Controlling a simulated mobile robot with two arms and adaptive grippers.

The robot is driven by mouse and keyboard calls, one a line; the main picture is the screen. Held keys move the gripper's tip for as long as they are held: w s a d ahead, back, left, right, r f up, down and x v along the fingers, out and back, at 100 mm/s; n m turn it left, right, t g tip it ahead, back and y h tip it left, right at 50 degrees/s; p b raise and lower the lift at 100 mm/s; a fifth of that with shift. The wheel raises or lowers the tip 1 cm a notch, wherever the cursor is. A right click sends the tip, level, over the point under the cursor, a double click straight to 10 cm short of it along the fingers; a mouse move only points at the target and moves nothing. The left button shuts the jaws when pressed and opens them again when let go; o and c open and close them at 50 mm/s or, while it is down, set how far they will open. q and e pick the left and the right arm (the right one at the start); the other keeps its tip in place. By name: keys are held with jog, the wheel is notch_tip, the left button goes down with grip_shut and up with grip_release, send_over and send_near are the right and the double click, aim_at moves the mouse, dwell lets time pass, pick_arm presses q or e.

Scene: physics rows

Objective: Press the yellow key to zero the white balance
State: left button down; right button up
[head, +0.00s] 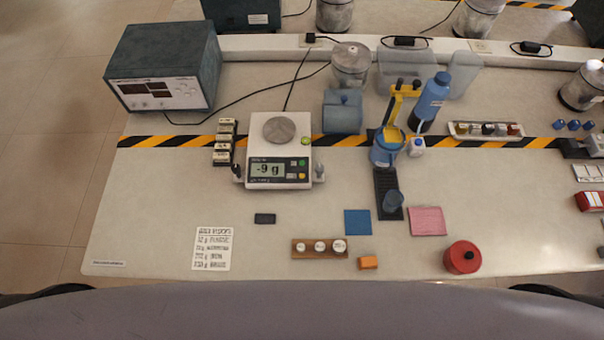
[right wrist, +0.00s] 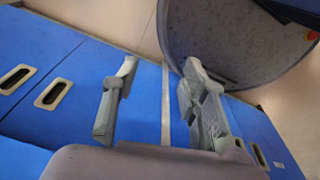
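The white balance (head: 262,190) stands left of the middle of the bench in the head view. A round grey metal pan (head: 279,130) is on top, and its display (head: 267,169) reads -9 g. Small keys sit right of the display; the yellow key (head: 302,176) appears to be at the lower right, very small here. My right gripper (right wrist: 160,70) shows in the right wrist view, its two fingers apart with nothing between them. It is away from the balance, in front of blue cabinet fronts. My left gripper is in no view.
Dark weights (head: 223,155) stand left of the balance; a dark block (head: 265,218), a printed card (head: 212,248) and a wooden weight holder (head: 301,248) lie in front. A blue box (head: 343,112) is behind right. Bare bench lies between the balance and blue pad (head: 358,222).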

jog(key=shift+w+d, duration=0.15)
jog(key=shift+d, duration=0.2)
grip_shut()
dwell(0.5)
jog(key=shift+a, duration=0.15)
dwell(0.9)
